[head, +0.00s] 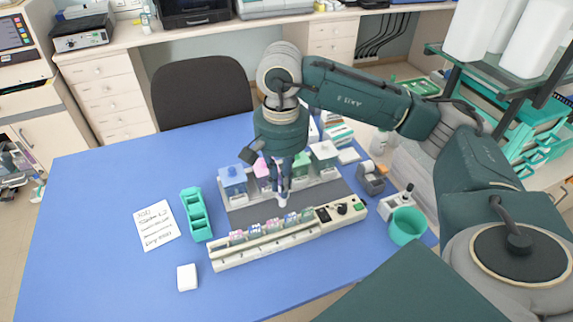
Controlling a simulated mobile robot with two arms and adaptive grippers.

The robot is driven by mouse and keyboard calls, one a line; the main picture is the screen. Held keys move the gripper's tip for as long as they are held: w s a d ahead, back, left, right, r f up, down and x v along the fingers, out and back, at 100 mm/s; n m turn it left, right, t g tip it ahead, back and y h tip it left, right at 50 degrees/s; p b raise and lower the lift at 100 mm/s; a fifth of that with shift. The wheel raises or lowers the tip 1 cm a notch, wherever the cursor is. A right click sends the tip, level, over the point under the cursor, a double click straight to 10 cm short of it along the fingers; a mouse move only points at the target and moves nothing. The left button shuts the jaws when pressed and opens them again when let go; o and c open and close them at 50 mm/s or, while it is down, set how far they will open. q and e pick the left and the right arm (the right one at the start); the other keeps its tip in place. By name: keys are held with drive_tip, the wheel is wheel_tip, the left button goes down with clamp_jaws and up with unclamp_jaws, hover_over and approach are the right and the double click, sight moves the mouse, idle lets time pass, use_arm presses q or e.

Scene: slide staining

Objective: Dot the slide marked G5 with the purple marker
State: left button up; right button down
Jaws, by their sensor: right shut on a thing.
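My right gripper (282,188) hangs down over the dark mat at the middle of the table. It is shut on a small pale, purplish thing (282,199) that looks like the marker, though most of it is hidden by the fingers. It is above and behind the long white slide warmer (232,260). Several slides with coloured labels (255,231) stand in a row along the warmer. Their markings are too small to read, so I cannot tell which is G5. My left gripper is not in view.
Staining jars with a blue lid (232,178), a pink lid and a white lid (323,152) stand behind the gripper. A green rack (195,214), a handwritten note (157,226) and a white block (187,277) lie left. A green cup (405,226) stands right.

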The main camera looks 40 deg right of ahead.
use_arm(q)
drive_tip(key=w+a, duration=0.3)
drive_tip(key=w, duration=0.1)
use_arm(e)
drive_tip(key=shift+w+d+m, duration=0.1)
drive_tip(key=shift+d+m, duration=0.3)
drive_tip(key=shift+d, duration=0.05)
drive_tip(key=shift+s+d, duration=0.15)
drive_tip(key=shift+s, duration=0.1)
drive_tip(key=shift+f+b, duration=0.6)
drive_tip(key=shift+f, duration=0.8)
drive_tip(key=shift+f+b, duration=0.45)
drive_tip(key=shift+f, duration=0.1)
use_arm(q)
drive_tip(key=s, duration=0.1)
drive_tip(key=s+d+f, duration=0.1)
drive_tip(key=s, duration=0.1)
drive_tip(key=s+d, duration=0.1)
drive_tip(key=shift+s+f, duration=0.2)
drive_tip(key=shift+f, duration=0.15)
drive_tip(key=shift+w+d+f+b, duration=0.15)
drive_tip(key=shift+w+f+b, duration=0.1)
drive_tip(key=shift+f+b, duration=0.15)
use_arm(e)
drive_tip(key=shift+f, duration=0.3)
